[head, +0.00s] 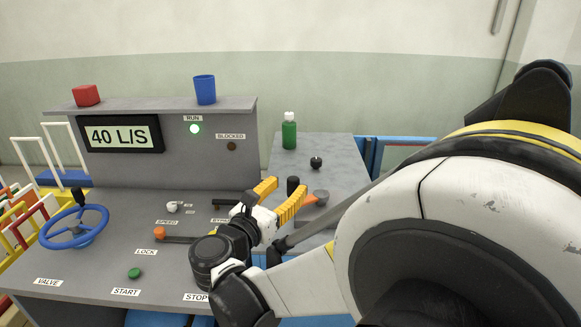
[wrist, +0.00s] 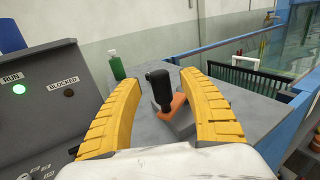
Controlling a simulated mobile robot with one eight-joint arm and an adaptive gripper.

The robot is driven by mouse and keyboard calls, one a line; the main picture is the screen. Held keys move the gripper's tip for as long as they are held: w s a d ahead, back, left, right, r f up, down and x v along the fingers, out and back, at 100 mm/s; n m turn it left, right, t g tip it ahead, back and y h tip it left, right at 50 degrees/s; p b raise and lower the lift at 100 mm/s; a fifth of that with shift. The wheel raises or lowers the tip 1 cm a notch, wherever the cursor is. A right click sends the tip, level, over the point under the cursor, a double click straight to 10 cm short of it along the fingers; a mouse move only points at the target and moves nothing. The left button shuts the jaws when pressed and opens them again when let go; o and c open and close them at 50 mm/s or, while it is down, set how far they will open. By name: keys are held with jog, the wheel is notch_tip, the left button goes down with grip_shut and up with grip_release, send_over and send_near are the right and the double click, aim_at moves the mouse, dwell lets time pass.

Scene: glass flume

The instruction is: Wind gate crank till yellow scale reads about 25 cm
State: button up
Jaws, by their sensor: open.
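My gripper (head: 279,194) is open, its two yellow fingers spread and pointing toward the crank. The crank has a black upright handle (head: 293,185) on an orange arm (head: 310,201). In the wrist view the black handle (wrist: 158,90) appears between the open fingers (wrist: 160,82), with its orange arm (wrist: 177,107) running behind the right finger. No contact with the handle shows, and I cannot tell how far ahead of the fingertips it is. I cannot make out the yellow scale in either view.
The grey console carries a 40 L/S display (head: 120,135), a lit green RUN lamp (head: 194,129) and a blue valve wheel (head: 74,227). The glass flume (wrist: 293,38) runs along the right.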

aim_at(289, 177)
jog(key=shift+x, duration=1.75)
jog(key=shift+c, duration=0.2)
grip_shut()
jog(key=shift+w+a+m+g+h, duration=0.25)
jog(key=shift+w+m+g+h, duration=0.25)
jog(key=shift+h, duration=0.25)
jog(key=shift+w+a+m+g+h, duration=0.2)
jog(key=shift+w+m+g+h, duration=0.2)
jog(key=shift+m+h, duration=0.3)
jog(key=shift+w+h, duration=0.25)
jog(key=shift+w, duration=0.25)
jog(key=shift+o, duration=0.2)
grip_release()
jog(key=shift+a, duration=0.1)
